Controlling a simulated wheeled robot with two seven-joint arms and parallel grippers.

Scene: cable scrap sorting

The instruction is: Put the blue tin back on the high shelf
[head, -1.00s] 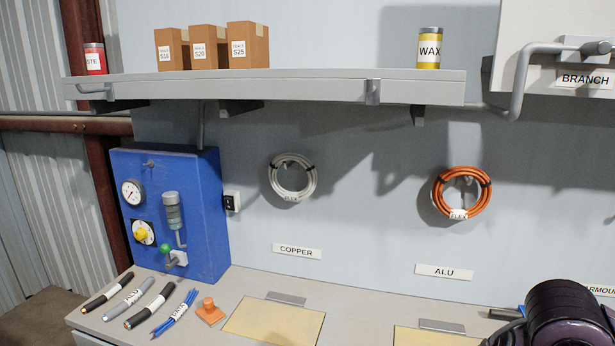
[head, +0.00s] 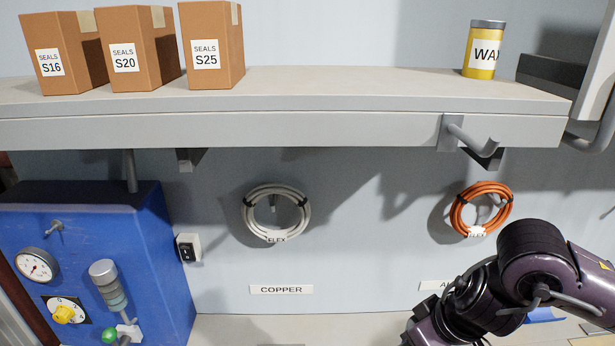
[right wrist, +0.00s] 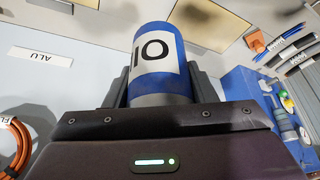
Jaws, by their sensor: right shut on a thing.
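The blue tin (right wrist: 158,85), with a white label band and dark lettering, fills the top middle of the right wrist view. My right gripper (right wrist: 160,76) is shut on it, with a finger on either side. In the head view my right arm rises at the lower right, below the shelf, but its gripper and the tin are out of frame. The high shelf (head: 330,125) is a long grey board across the upper head view. Its top is bare between the seal boxes and the yellow wax tin. My left gripper is in neither view.
Brown seal boxes (head: 212,45) stand at the shelf's left, a yellow wax tin (head: 481,50) near its right end. A bracket with a hook (head: 468,135) juts from its front edge. A white coil (head: 276,212) and an orange coil (head: 480,208) hang below.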

